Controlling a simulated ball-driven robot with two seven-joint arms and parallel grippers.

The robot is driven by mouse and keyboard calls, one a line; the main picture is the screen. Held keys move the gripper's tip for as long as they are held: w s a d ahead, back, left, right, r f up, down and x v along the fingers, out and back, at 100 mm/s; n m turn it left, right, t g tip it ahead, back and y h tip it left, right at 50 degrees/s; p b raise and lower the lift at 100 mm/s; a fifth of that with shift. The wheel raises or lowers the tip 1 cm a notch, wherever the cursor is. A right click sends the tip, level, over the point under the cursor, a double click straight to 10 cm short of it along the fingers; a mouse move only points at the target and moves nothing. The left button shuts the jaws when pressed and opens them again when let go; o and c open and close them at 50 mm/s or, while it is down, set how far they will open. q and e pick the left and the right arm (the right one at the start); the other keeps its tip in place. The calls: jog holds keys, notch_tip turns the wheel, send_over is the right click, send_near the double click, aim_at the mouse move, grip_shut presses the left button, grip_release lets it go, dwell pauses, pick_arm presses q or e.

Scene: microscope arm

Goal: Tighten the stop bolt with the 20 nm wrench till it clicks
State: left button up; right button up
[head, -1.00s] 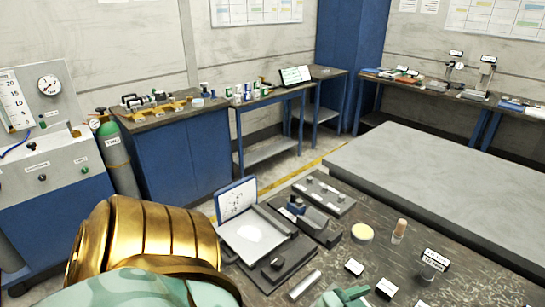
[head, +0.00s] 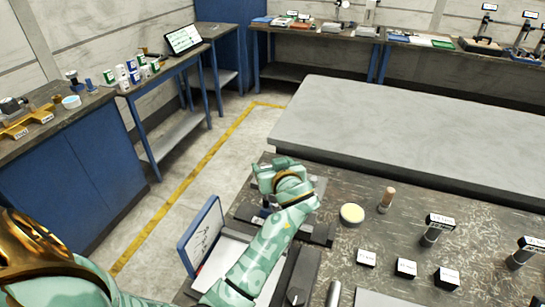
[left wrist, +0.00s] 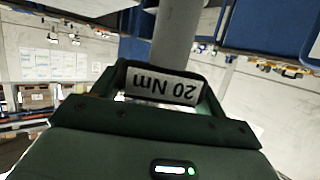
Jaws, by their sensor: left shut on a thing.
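My left gripper (head: 282,172) reaches over the dark workbench, above the fixture at its far left part. In the left wrist view it is shut on the wrench (left wrist: 172,40), a grey cylindrical shaft with a label (left wrist: 163,88) that reads "20 Nm" upside down. The wrench is mostly hidden by the gripper in the head view. The stop bolt cannot be made out; the gripper and forearm cover part of the fixture (head: 322,232). My right gripper is not in view.
A blue-framed board (head: 201,236) stands left of my forearm. A grey slab (head: 400,135) lies beyond.

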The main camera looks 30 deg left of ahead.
pick_arm(q)
jog(key=shift+w+a+r+n+g+y, duration=0.2)
jog(key=shift+w+r+n+g, duration=0.1)
jog(key=shift+w+r, duration=0.15)
jog(key=shift+w+a+r+n+g+y, duration=0.1)
jog(key=shift+w+r+n+g+y, duration=0.15)
jog(key=shift+r, duration=0.25)
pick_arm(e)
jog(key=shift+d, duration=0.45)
pick_arm(q)
jog(key=shift+d+r, duration=0.1)
jog(key=shift+d, duration=0.05)
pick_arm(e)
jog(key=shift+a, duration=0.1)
